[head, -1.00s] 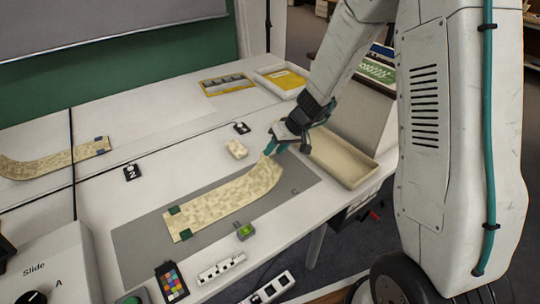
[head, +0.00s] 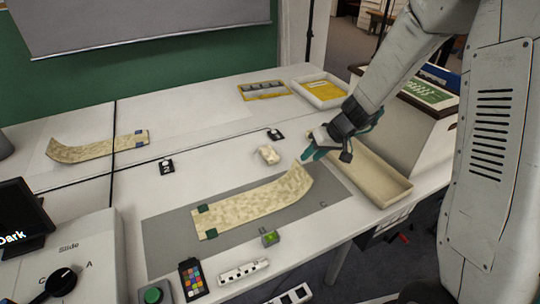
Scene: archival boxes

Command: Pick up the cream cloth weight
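The cream cloth weight (head: 269,154) is a small pale block lying on the white tabletop, just behind the grey mat. My gripper (head: 312,154) has teal fingertips and is to the right of the weight, apart from it, above the far right part of the mat. The two fingers look parted, with nothing visible between them. A long cream patterned strip (head: 255,207) lies on the grey mat (head: 165,235), its right end curled up near my fingertips. Dark green blocks sit on the strip's left end.
A cream open tray (head: 385,190) is right of my gripper. Behind are a yellow-edged holder (head: 264,91) and a white tray with yellow contents (head: 325,91). Black number markers (head: 167,166) stand on the table. A green-lit block (head: 270,238) and a colour chart (head: 191,278) are in front.

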